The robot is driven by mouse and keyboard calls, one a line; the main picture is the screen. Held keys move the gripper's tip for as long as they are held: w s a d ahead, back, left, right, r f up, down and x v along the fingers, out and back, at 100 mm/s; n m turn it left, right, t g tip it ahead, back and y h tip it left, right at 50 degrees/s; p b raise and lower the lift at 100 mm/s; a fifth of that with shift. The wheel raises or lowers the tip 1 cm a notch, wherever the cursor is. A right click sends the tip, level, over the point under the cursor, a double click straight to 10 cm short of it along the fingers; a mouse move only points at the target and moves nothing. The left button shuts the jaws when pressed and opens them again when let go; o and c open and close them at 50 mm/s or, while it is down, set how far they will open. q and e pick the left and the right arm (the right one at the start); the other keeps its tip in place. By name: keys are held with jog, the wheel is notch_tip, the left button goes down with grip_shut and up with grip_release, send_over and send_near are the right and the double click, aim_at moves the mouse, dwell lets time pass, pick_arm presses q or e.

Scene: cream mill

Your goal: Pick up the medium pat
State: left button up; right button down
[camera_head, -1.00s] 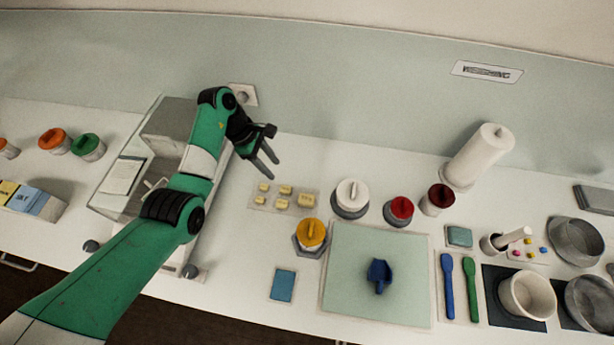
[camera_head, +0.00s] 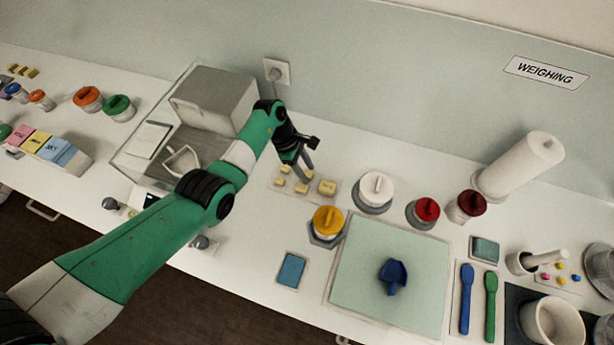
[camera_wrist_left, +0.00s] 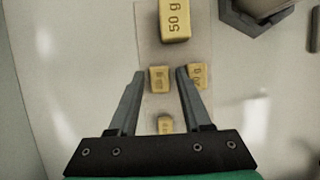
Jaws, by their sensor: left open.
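The yellow pats sit on a pale mat (camera_head: 275,187) and differ in size. In the left wrist view, a large pat marked 50 g (camera_wrist_left: 175,20) is at the top. A mid-sized pat (camera_wrist_left: 159,79) shows between my fingertips, its mark blurred. A similar pat (camera_wrist_left: 198,76) marked 20 g is partly behind the right finger, and a smaller pat (camera_wrist_left: 165,125) shows nearer the palm. My left gripper (camera_head: 307,172) is open and empty over the mat; its height above the pats is hard to tell. It also shows in the wrist view (camera_wrist_left: 160,72). My right gripper is out of view.
A yellow-lidded jar (camera_head: 327,222) stands in front of the mat, and a white-lidded jar (camera_head: 375,190) to its right. A glass-sided balance case (camera_head: 190,150) stands left, beside my arm. A green board (camera_head: 385,285) holds a blue scoop (camera_head: 394,276).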

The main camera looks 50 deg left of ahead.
pick_arm(q)
jog(key=shift+w+d+f, duration=0.1)
jog(key=shift+d+f, duration=0.05)
jog(key=shift+f, duration=0.25)
jog(key=shift+r, duration=0.1)
grip_shut()
